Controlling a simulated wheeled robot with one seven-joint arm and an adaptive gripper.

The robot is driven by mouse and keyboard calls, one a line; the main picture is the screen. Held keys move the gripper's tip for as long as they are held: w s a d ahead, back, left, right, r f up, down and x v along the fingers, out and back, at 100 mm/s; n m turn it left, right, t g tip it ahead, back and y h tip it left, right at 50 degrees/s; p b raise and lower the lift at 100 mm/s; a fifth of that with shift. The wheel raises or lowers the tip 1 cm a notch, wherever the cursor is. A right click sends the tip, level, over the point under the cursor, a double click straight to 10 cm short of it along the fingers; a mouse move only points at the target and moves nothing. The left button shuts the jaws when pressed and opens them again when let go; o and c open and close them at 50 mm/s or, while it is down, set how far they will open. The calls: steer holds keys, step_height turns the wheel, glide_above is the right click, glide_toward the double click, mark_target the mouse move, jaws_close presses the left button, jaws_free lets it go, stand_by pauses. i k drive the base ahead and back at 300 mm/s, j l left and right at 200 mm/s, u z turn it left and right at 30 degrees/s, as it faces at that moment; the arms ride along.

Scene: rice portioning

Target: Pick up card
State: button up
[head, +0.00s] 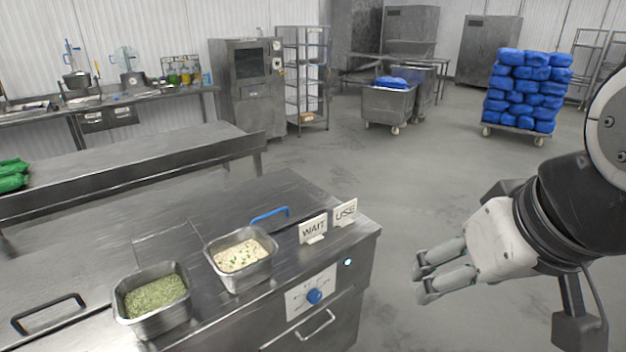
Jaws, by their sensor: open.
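Two small white cards stand near the right end of the steel counter (285,190). One reads WAIT (312,228), and the other reads USE (345,211) just behind it to the right. Both are upright on small white feet. My gripper (420,278) is at the right, past the counter's right edge and over the floor. Its fingers point left towards the counter. It is open, empty and apart from both cards.
A steel pan of green herbs (150,318) and a pan of rice (230,278) sit left of the cards. A blue handle (270,214) is behind the rice pan. A blue knob (314,296) and a drawer handle (312,330) are on the counter front. Floor right of the counter is clear.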

mark_target(310, 232)
steer(key=i+j, duration=0.3)
steer(key=i, duration=0.15)
steer(key=i+j, duration=0.35)
steer(key=i, duration=0.15)
